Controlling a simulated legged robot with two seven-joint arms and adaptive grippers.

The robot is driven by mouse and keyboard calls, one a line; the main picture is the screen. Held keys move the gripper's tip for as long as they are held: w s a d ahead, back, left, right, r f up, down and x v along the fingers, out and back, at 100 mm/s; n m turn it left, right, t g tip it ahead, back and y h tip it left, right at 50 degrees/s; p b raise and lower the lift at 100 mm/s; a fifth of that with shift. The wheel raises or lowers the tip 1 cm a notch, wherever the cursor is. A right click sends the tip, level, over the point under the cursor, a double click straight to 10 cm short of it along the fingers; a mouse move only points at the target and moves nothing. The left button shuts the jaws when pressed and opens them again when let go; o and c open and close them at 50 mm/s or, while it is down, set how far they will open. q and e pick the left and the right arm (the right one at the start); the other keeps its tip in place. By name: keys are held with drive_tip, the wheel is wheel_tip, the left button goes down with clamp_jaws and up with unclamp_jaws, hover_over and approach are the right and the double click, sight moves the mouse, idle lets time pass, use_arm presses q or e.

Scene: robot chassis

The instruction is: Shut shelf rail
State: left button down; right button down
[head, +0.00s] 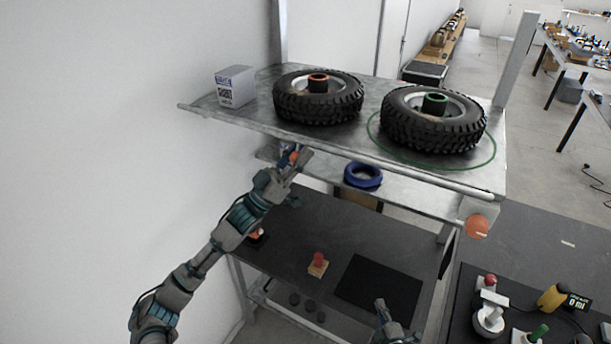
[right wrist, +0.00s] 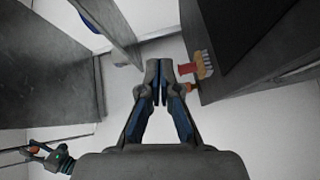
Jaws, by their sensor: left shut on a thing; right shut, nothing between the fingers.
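The shelf rail (head: 400,188) is a pale metal bar or ledge under the upper shelf, with an orange round piece (head: 477,227) at its right end. Another orange piece (head: 290,155) shows at its left end, partly hidden by my left gripper (head: 291,163). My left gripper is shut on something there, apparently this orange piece. My right gripper (head: 381,306) is low in front of the bench, away from the rail. In the right wrist view its fingers (right wrist: 160,70) are together and empty. Whether the rail is fully in cannot be told.
Two tyres (head: 318,98) (head: 433,120) and a white box (head: 236,87) stand on the upper shelf (head: 370,85). A blue ring (head: 362,175) lies below it. A cluttered table stands lower right.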

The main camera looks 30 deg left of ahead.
sight(297, 151)
drive_tip(key=w+a+r+n+y, duration=0.1)
drive_tip(key=a+r+n+y, duration=0.25)
drive_tip(key=r, duration=0.45)
drive_tip(key=w+a+r+n+y, duration=0.1)
drive_tip(key=a+r+n+y, duration=0.2)
drive_tip(key=r, duration=0.6)
drive_tip(key=s+a+r+n+g+y, duration=0.3)
drive_tip(key=r+n, duration=0.4)
drive_tip(key=r, duration=0.1)
drive_tip(key=s+a+r+n+g+y, duration=0.2)
drive_tip(key=s+a+r+n+g, duration=0.15)
drive_tip(key=r+n, duration=0.4)
drive_tip(key=s+a+r+n+g+y, duration=0.35)
drive_tip(key=r+n, duration=0.25)
drive_tip(key=r, duration=0.2)
drive_tip(key=d+r+x, duration=0.1)
drive_tip(key=r+x, duration=0.1)
drive_tip(key=x, duration=1.1)
drive_tip(key=shift+w+d+h, duration=0.25)
drive_tip(key=shift+d+h, duration=0.1)
drive_tip(key=shift+h, duration=0.05)
